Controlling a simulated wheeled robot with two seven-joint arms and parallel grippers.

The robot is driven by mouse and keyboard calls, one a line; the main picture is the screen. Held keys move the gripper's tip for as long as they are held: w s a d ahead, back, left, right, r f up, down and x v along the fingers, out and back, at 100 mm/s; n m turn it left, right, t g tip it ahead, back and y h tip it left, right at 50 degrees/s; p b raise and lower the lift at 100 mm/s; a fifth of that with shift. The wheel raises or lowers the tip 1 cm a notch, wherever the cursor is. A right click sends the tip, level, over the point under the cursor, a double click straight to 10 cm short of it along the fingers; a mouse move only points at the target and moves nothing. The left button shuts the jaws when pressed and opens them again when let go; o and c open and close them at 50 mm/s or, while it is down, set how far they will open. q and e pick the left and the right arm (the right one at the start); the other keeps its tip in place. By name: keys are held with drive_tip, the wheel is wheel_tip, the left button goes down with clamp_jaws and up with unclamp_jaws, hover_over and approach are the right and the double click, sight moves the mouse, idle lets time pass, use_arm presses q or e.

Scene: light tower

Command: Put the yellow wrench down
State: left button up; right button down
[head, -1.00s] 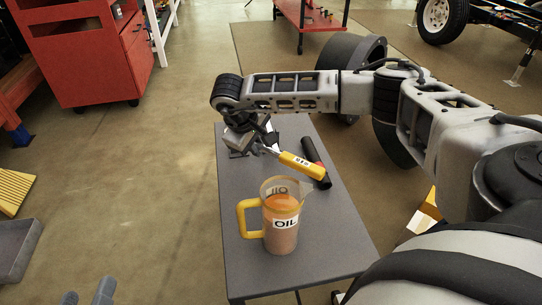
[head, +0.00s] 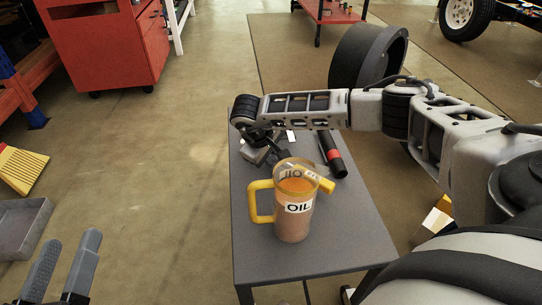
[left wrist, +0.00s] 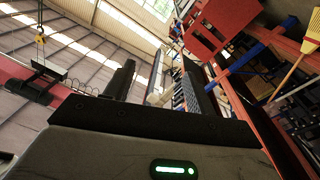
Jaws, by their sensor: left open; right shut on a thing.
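The yellow wrench (head: 325,184) shows in the head view as a short yellow handle end at the jug's upper right. The rest is behind or seen through the jug, and I cannot tell whether it touches the table. My right gripper (head: 277,153) is low over the far part of the grey table (head: 345,235), shut on the wrench; its jaws are partly hidden by the wrist. My left gripper (head: 71,240) is open and empty at the bottom left, away from the table. Its dark fingers also show in the left wrist view (left wrist: 158,78).
An orange-filled oil jug (head: 294,222) with a yellow handle stands close in front of the wrench. A black flashlight (head: 331,154) with a red ring lies behind to the right. The table's front is clear. A grey tray (head: 22,228) and yellow broom (head: 20,168) are at left.

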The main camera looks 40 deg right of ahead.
use_arm(q)
drive_tip(key=shift+r, duration=0.1)
use_arm(e)
drive_tip(key=c, duration=1.7)
unclamp_jaws()
drive_tip(key=shift+f, duration=0.1)
drive_tip(key=shift+a+r, duration=0.1)
drive_tip(key=shift+r, duration=0.2)
drive_tip(key=p+v, duration=0.2)
drive_tip(key=v, duration=0.1)
use_arm(q)
drive_tip(key=shift+s+a+f+g+y+p, duration=0.1)
drive_tip(key=shift+s+f+g+y+p, duration=0.25)
drive_tip(key=shift+f+p, duration=0.2)
drive_tip(key=shift+s+f+g+y+p, duration=0.15)
drive_tip(key=shift+f+g+y+p, duration=0.1)
drive_tip(key=shift+f+g+p, duration=0.3)
drive_tip(key=shift+s+a+f+g+y+p, duration=0.1)
drive_tip(key=shift+s+f+g+y+p, duration=0.2)
drive_tip(key=shift+f+p, duration=0.25)
use_arm(e)
drive_tip(key=shift+v, duration=4.35)
use_arm(q)
drive_tip(key=shift+f, duration=0.1)
